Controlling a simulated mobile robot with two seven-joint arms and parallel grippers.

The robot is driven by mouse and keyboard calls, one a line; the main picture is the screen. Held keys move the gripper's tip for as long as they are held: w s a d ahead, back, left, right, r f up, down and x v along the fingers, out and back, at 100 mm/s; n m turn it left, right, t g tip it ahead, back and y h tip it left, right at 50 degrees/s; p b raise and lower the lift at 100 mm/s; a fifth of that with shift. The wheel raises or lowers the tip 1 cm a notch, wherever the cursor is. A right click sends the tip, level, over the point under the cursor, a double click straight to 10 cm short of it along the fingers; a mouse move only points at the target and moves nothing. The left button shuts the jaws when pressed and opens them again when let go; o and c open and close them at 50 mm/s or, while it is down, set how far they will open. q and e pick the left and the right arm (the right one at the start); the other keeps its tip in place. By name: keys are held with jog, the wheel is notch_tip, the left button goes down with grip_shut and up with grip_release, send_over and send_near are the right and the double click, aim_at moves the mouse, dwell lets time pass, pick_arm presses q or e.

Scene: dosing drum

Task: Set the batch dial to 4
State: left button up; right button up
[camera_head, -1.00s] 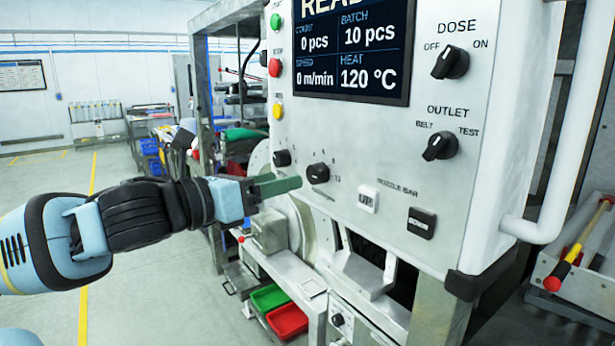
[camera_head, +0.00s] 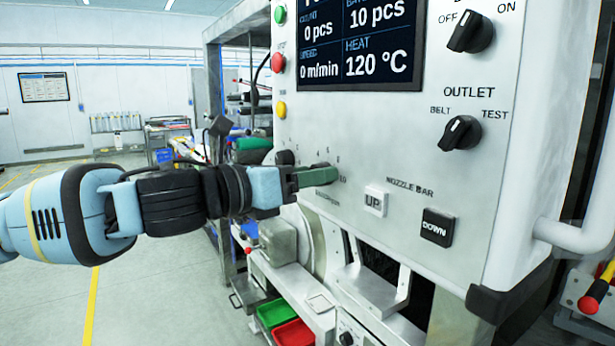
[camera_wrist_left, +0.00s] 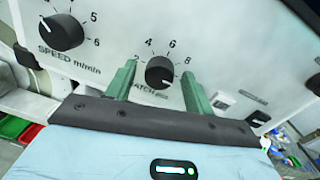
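The batch dial (camera_wrist_left: 159,72) is a black round knob on the white panel, with 2, 4, 6 and 8 printed around it in the left wrist view. A small white mark shows at its lower right. The display (camera_head: 362,40) reads BATCH 10 pcs. My left gripper (camera_wrist_left: 159,70) is open, one green finger on each side of the dial; I cannot tell whether they touch it. In the head view, the left gripper (camera_head: 322,176) reaches the panel from the left and its fingers hide the dial. My right gripper is not in view.
The speed dial (camera_wrist_left: 61,32) sits left of the batch dial. The UP button (camera_head: 375,201) and DOWN button (camera_head: 437,228) lie to its right and below. The outlet knob (camera_head: 459,133) and dose knob (camera_head: 470,32) are higher right. A white pipe (camera_head: 585,235) stands out at the right.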

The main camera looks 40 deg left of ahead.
pick_arm(q)
jog(key=c, duration=0.9)
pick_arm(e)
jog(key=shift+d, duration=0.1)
pick_arm(q)
jog(key=shift+n, duration=0.4)
jog(key=shift+a+f+n+g+h+b, duration=0.1)
jog(key=shift+n+g+h+b, duration=0.15)
jog(key=shift+n, duration=3.9)
jog(key=shift+f+n+g+h+b, duration=0.15)
jog(key=shift+n+h+b, duration=0.2)
jog(key=shift+n, duration=3.75)
jog(key=shift+a+r+n+g+h+b, duration=0.1)
jog(key=shift+n+g+h+b, duration=0.15)
jog(key=shift+n, duration=3.9)
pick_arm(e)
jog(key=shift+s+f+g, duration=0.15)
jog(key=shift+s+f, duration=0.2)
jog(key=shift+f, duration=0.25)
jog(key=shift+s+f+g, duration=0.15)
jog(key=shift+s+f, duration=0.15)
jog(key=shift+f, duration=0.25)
